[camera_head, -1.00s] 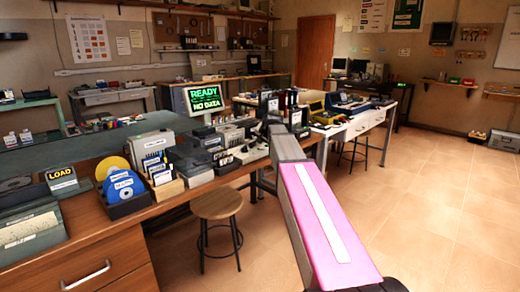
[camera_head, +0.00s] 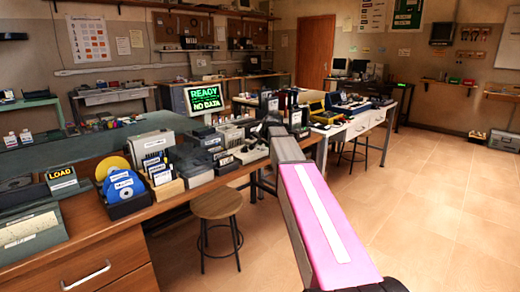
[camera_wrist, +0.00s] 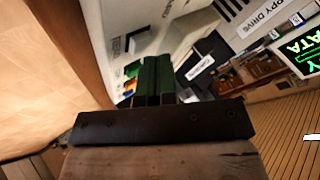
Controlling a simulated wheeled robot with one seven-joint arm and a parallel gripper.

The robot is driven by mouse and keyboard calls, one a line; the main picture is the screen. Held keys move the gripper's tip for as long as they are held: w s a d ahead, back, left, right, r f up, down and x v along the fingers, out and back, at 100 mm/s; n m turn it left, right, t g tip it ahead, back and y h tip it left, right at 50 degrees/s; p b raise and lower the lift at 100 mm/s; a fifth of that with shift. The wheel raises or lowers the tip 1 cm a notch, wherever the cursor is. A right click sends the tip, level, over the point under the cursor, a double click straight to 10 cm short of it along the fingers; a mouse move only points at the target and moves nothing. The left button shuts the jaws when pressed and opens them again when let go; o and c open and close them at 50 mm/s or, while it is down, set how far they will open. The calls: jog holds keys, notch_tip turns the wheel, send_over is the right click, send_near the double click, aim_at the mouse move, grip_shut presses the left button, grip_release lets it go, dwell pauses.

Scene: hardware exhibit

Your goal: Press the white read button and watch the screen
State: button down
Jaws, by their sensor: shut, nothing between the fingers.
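The screen (camera_head: 204,98) stands on the long bench in the head view, with green text reading READY and NO DATA. In the wrist view part of this screen (camera_wrist: 303,48) shows rotated at the right edge. My gripper (camera_wrist: 152,68) is shut and empty, its dark fingers side by side in the middle of the wrist view. Beyond the fingertips are light-coloured equipment and a label reading floppy drive. I cannot make out the white read button in either view; my arm and gripper may hide it.
A LOAD sign (camera_head: 61,178), a holder of blue discs (camera_head: 124,186) and boxes of disks (camera_head: 158,170) crowd the bench on the left. A round stool (camera_head: 216,205) stands in front of the bench. The floor at right is clear.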

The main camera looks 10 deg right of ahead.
aim_at(261, 148)
jog(key=shift+f, duration=0.4)
dwell(0.4)
dwell(0.4)
jog(key=shift+r, duration=0.8)
jog(key=shift+r, duration=2.5)
jog(key=shift+s, duration=0.1)
